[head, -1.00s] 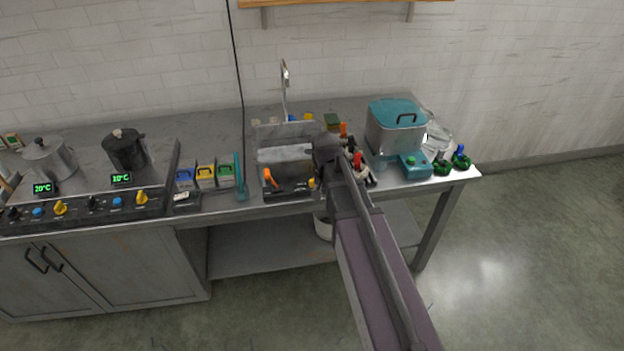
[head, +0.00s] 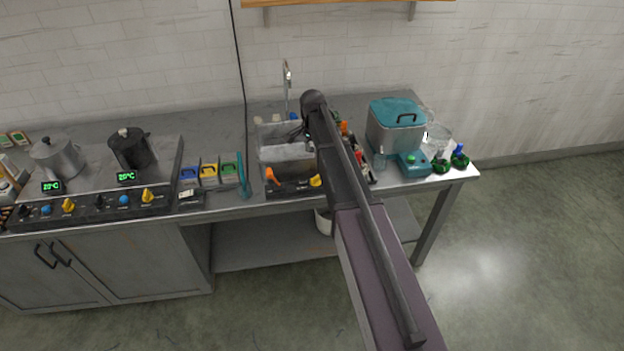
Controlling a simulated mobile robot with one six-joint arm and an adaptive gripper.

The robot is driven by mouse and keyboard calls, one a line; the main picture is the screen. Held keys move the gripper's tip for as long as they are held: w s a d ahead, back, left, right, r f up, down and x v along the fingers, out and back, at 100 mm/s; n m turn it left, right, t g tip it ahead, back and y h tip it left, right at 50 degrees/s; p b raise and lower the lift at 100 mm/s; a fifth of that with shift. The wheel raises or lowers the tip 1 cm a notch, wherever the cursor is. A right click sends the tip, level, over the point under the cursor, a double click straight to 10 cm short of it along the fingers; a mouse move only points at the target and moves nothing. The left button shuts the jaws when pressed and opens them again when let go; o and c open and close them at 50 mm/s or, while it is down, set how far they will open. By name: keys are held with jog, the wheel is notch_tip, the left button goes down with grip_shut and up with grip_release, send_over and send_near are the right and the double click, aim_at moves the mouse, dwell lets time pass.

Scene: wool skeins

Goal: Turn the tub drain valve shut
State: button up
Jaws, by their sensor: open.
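The grey metal tub (head: 287,157) is set in the bench below the tap. On the dark strip along its front edge sit an orange lever (head: 271,176) at the left and a yellow handle (head: 316,181) at the right. I cannot tell from this view which one is the drain valve, or how far either is turned. My arm covers the tub's right side.
The tap (head: 287,85) rises behind the tub. Blue, yellow and green boxes (head: 208,173) and a teal upright piece (head: 243,177) stand left of it. A teal-lidded metal pot (head: 395,128) and small bottles stand at the right. The floor on the right is clear.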

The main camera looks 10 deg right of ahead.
aim_at(312, 179)
jog(key=shift+f, duration=0.2)
notch_tip(312, 179, down, 13)
jog(key=b, duration=1.3)
jog(key=shift+f+b, duration=0.2)
jog(key=shift+b, duration=0.2)
grip_shut()
